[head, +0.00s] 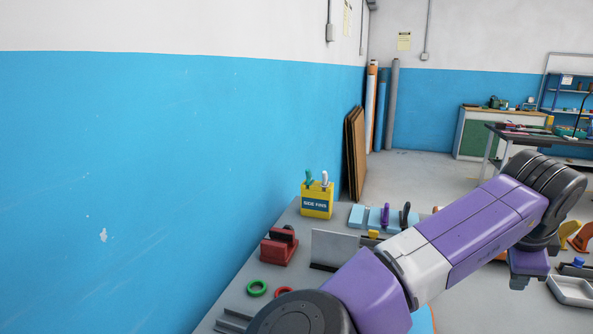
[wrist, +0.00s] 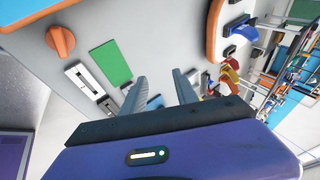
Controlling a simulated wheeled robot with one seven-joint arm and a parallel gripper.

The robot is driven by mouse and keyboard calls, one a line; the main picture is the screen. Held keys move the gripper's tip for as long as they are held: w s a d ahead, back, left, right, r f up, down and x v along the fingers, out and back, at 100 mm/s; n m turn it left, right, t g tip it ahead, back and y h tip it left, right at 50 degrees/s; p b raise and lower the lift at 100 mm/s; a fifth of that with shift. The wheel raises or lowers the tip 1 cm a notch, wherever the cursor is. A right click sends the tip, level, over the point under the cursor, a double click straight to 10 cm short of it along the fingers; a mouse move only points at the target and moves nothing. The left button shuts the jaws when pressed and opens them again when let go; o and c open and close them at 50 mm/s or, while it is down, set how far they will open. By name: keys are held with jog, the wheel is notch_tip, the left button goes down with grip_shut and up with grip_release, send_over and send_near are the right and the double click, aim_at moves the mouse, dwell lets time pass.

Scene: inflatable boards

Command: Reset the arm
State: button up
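My arm, purple and white, reaches across the right half of the head view over a grey workbench (head: 240,303). Its end points down at the right, where the gripper fingers are hidden. In the wrist view my gripper (wrist: 160,88) shows two grey fingers spread apart with nothing between them. The fingers are above the bench top, which holds a green rectangle (wrist: 111,62) and an orange knob (wrist: 60,40).
A yellow side fins box (head: 316,203), a red block tool (head: 279,247), and green (head: 257,288) and red rings stand near the arm. A metal tray (head: 571,291) is at the right. A blue and white wall (head: 150,160) borders the left; open floor (head: 420,170) lies beyond.

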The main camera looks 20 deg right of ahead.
jog(key=d+r+n+t+h, duration=0.1)
jog(key=d+r+n+h, duration=0.1)
jog(key=d+r+h, duration=0.45)
jog(key=w+a+r+n+t+h, duration=0.1)
jog(key=a+r+n+t+h, duration=0.15)
jog(key=r+n+t, duration=0.2)
jog(key=w+a+r+n+t+h, duration=0.1)
jog(key=a+r+n+t+h, duration=0.1)
jog(key=r+n+t+h, duration=0.3)
jog(key=w+a+f+n+t+y, duration=0.1)
jog(key=a+f+n+t+y, duration=0.1)
jog(key=a+n+t+y, duration=0.55)
jog(key=s+a+f+n+t+y, duration=0.1)
jog(key=s+a+f+n+y, duration=0.35)
jog(key=a+f, duration=0.35)
jog(key=s+a+f+n+y, duration=0.4)
jog(key=a+f+n+y, duration=0.2)
jog(key=a, duration=0.4)
jog(key=s+a+f+m+g+y, duration=0.1)
jog(key=s+a+f+g, duration=0.2)
jog(key=s+f, duration=0.5)
jog(key=s+a+f+m+g+y, duration=0.1)
jog(key=s+a+f, duration=0.4)
jog(key=s, duration=1.1)
jog(key=shift+f+m+g, duration=0.75)
jog(key=shift+f+g, duration=0.65)
jog(key=shift+f, duration=0.35)
